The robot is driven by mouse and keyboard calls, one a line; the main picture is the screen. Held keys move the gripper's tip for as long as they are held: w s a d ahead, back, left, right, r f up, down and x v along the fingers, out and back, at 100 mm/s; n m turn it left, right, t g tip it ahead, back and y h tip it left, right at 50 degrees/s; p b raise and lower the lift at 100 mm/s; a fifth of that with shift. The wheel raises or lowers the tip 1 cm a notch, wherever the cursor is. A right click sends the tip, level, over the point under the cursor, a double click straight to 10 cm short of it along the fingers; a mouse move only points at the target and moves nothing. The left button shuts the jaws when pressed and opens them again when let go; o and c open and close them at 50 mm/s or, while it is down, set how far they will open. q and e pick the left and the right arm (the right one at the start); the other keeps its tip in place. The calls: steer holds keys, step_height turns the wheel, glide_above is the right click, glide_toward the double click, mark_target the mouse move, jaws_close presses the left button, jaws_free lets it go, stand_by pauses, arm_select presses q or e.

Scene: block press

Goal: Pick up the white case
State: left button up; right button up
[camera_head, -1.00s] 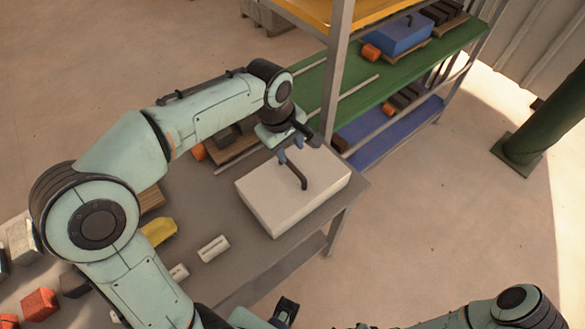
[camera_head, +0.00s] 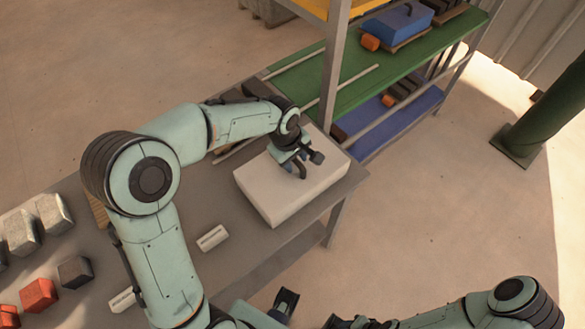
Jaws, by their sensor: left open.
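The white case (camera_head: 268,195) lies flat on the grey table near its right end. It is a pale box with a dark handle on top. My left gripper (camera_head: 301,168) is over the top of the case, at the handle, with its jaws open. The gripper and wrist cover most of the handle, so I cannot tell whether the fingers touch it or lie around it.
The grey table (camera_head: 195,265) bears a small white block (camera_head: 212,238), a red block (camera_head: 39,295), a dark block (camera_head: 75,272) and grey blocks (camera_head: 54,213) at left. A shelf with a green board (camera_head: 350,90) stands behind the case. A green post (camera_head: 535,125) stands at right on open floor.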

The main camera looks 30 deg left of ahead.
arm_select(q)
jaws_close()
stand_by(1.4)
